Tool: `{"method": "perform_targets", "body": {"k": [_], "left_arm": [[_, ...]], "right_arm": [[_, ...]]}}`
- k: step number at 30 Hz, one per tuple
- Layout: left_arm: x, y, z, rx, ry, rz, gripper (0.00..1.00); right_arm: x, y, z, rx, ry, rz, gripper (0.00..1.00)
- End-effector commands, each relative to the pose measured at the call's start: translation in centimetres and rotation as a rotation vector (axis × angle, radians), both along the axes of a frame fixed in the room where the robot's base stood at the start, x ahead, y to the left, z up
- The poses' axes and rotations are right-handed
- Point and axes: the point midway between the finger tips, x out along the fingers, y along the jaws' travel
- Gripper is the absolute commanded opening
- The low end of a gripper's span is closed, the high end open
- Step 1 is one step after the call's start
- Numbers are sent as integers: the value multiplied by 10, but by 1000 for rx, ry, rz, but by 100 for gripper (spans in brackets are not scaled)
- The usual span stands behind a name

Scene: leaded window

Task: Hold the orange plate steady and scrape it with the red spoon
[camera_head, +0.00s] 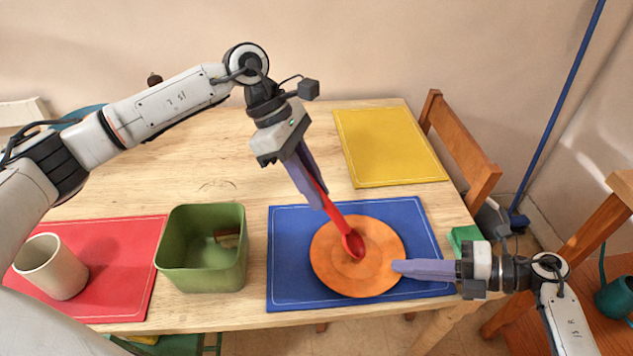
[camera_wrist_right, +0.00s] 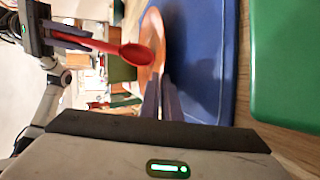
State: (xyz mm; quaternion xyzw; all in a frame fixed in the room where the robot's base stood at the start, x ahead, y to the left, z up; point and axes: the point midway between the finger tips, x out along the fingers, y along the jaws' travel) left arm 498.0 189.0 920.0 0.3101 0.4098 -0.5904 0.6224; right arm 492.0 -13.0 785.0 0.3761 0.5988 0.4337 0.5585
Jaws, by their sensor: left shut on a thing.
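The orange plate (camera_head: 335,270) lies on the blue mat. My left gripper (camera_head: 316,190) is shut on the handle of the red spoon (camera_head: 353,241), which slants down with its bowl over the middle of the plate. The spoon bowl (camera_wrist_right: 137,54) also shows in the right wrist view, beside the plate's face; I cannot tell whether it touches. My right gripper (camera_head: 396,266) lies low at the plate's right rim. In the right wrist view its fingers (camera_wrist_right: 162,90) reach the plate's edge (camera_wrist_right: 152,28); whether they are closed on it is unclear.
The blue mat (camera_head: 292,290) lies at the table's front edge. A green bin (camera_head: 200,275) holding a small brown thing stands left of it. A beige cup (camera_head: 52,268) stands on a red mat (camera_head: 120,285). A yellow mat (camera_head: 388,145) is bare. A green item (camera_head: 463,237) lies beside my right gripper.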

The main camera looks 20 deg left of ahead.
Motion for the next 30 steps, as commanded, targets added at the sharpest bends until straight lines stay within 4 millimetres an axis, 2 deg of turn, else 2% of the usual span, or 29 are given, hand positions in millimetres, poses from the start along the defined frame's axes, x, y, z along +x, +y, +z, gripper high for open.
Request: {"method": "perform_targets", "body": {"k": [7, 10, 23, 25, 27, 30], "left_arm": [[-22, -12, -2, 1, 7, -5, 0], [-26, -3, -3, 2, 7, -2, 0], [11, 17, -1, 1, 3, 1, 0], [11, 17, 3, 1, 2, -1, 0], [12, 16, 22, -1, -5, -2, 0], [11, 16, 29, 0, 1, -3, 0]], "right_arm": [[1, 0, 0, 0, -3, -2, 0], [1, 0, 0, 0, -3, -2, 0], [1, 0, 0, 0, -2, -2, 0], [1, 0, 0, 0, -1, -1, 0], [1, 0, 0, -1, -1, -1, 0], [0, 0, 0, -1, -1, -1, 0]]}}
